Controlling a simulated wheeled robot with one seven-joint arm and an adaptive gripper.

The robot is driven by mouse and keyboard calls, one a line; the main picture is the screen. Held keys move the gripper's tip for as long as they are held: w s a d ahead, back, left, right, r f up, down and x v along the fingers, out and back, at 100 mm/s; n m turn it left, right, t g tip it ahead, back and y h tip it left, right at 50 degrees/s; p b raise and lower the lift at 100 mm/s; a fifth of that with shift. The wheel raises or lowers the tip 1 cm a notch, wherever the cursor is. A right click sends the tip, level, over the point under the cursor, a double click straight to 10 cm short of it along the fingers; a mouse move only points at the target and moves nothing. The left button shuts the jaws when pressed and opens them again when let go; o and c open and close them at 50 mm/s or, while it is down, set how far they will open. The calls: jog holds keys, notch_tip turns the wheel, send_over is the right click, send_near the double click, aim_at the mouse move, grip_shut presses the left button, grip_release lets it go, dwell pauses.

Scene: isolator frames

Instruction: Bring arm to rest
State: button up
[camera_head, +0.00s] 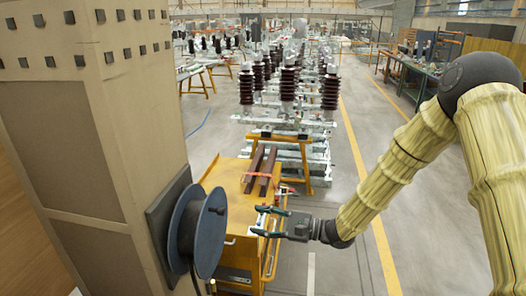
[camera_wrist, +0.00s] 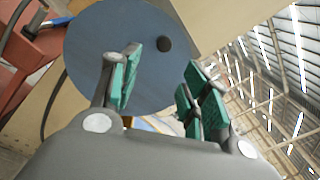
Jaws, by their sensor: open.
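My arm comes in from the right in yellow sleeving, bends at a dark joint, and reaches down and left. My gripper (camera_head: 262,222) is at its end in the head view, fingers pointing left toward a blue reel. In the wrist view my gripper (camera_wrist: 160,85) has its green-padded fingers spread apart with nothing between them. The blue reel (camera_head: 209,232) is mounted on the side of a tan column, with a visible gap between it and the fingertips. The reel's round face (camera_wrist: 95,50) lies beyond the fingers in the wrist view.
A tan column (camera_head: 150,130) stands close on the left. A yellow cart (camera_head: 228,190) with dark bars (camera_head: 262,172) is below and behind my gripper. Rows of brown insulators (camera_head: 287,85) on frames stand behind it. Open floor (camera_head: 345,215) lies to the right, with a yellow line.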

jog(key=s+d+f+n+t+h+b, duration=0.1)
jog(key=s+d+f+h+b, duration=0.25)
jog(key=f, duration=0.85)
jog(key=s+d+f+n+t+h+b, duration=0.1)
jog(key=s+d+f+n+h+b, duration=0.3)
jog(key=f, duration=0.7)
jog(key=s+d+f+m+t+h+b, duration=0.1)
jog(key=s+f+h, duration=0.3)
jog(key=f, duration=0.8)
jog(key=s+d+f+n+g+h+b, duration=0.2)
jog(key=s+d+f+n, duration=0.1)
jog(key=s, duration=0.6)
jog(key=s+d+f+n+g+h+b, duration=0.2)
jog(key=s+d+f, duration=0.4)
jog(key=s, duration=0.4)
jog(key=s+d+f+n+g+h+b, duration=0.2)
jog(key=s+d+f, duration=0.3)
jog(key=s, duration=0.5)
notch_tip(320, 180, down, 2)
jog(key=shift+d+n+g, duration=0.25)
jog(key=shift+n+g, duration=0.25)
jog(key=shift+n, duration=0.4)
